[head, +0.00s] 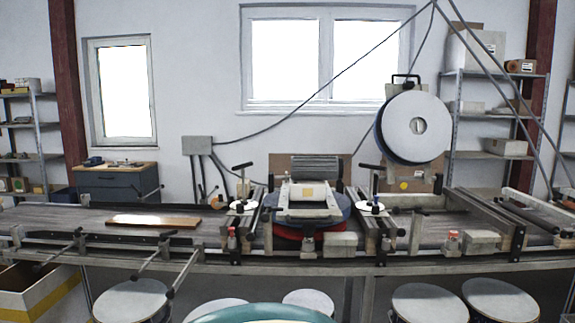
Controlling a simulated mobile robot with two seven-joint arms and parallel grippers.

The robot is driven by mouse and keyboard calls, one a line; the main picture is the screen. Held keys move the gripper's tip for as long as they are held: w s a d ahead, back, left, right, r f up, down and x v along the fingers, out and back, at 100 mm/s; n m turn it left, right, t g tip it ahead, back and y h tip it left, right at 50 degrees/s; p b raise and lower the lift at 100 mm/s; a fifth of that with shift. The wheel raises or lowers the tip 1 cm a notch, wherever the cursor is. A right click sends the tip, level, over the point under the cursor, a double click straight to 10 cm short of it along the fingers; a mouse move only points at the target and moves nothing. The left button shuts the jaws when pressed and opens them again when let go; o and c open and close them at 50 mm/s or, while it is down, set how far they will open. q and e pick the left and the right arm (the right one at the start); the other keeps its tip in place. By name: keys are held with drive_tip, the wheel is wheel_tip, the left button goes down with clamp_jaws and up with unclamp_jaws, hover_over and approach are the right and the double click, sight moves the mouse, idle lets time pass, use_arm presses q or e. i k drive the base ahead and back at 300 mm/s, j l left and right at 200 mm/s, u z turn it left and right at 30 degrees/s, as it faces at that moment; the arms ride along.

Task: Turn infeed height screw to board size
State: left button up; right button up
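A brown board (155,221) lies flat on the conveyor belt (60,217) at the left. To its right, a dark T-handled screw (243,180) stands upright over a white round dial (243,206), on the board's side of the central machine unit (308,195). A similar T-handled screw (372,183) with a white dial (371,208) stands on the unit's right side. The dial markings are too small to read. Neither of my grippers is in view.
Several rods with dark ends (183,272) stick out from the conveyor's front rail at the left. Several round stools (130,299) stand below the front edge. A large white disc (416,126) hangs above the right part. A box (40,297) with a yellow stripe stands lower left.

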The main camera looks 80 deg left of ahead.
sight(242, 167)
drive_tip(key=u, duration=2.9)
drive_tip(key=i+j+u, duration=0.2)
drive_tip(key=i+j, duration=2)
drive_tip(key=j+z, duration=0.1)
drive_tip(key=z, duration=1.4)
